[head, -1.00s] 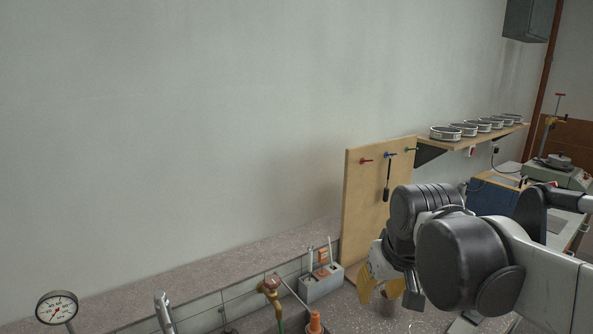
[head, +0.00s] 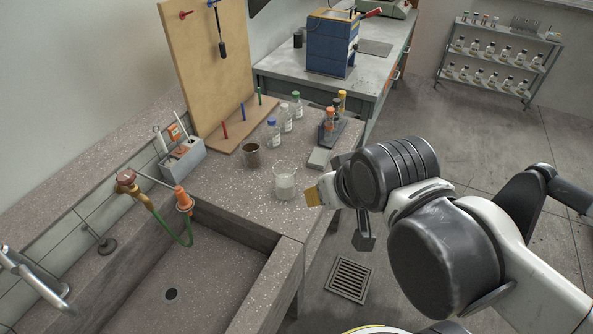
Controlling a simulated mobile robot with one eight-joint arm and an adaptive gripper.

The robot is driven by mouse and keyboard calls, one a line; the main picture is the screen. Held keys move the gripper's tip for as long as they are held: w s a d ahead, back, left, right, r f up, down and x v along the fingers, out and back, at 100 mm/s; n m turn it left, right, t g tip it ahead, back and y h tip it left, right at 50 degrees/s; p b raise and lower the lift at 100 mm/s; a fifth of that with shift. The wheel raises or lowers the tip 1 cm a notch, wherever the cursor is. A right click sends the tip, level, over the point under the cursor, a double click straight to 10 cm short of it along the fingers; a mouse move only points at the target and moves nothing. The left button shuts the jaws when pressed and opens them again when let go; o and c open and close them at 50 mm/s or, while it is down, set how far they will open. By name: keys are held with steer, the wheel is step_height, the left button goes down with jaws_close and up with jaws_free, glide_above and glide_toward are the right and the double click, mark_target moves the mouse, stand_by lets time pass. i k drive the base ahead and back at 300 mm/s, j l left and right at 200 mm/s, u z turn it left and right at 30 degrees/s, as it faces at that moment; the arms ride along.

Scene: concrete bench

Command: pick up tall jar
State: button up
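No single item is clearly marked as the tall jar. A clear glass vessel with whitish contents (head: 285,186) stands upright on the speckled bench (head: 235,205), just left of my gripper; it could be the jar. A small dark brown pot (head: 252,157) stands behind it to the left. Several capped bottles stand further back, including a blue-capped one (head: 273,132). My gripper (head: 313,194), with yellow fingertips, is beside the glass vessel at the bench's right edge and looks apart from it. My arm hides part of the gripper, and its opening does not show clearly.
A sink basin (head: 175,270) with a tap and green hose (head: 186,240) lies at front left. A pegboard (head: 210,70) stands behind. A rack with bottles (head: 332,130) and a grey block (head: 319,158) are near the gripper.

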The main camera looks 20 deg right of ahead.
mark_target(284, 170)
steer(key=k+j+z, duration=0.25)
steer(key=z, duration=0.15)
steer(key=k+j+z, duration=0.2)
steer(key=z, duration=0.2)
steer(key=k, duration=0.1)
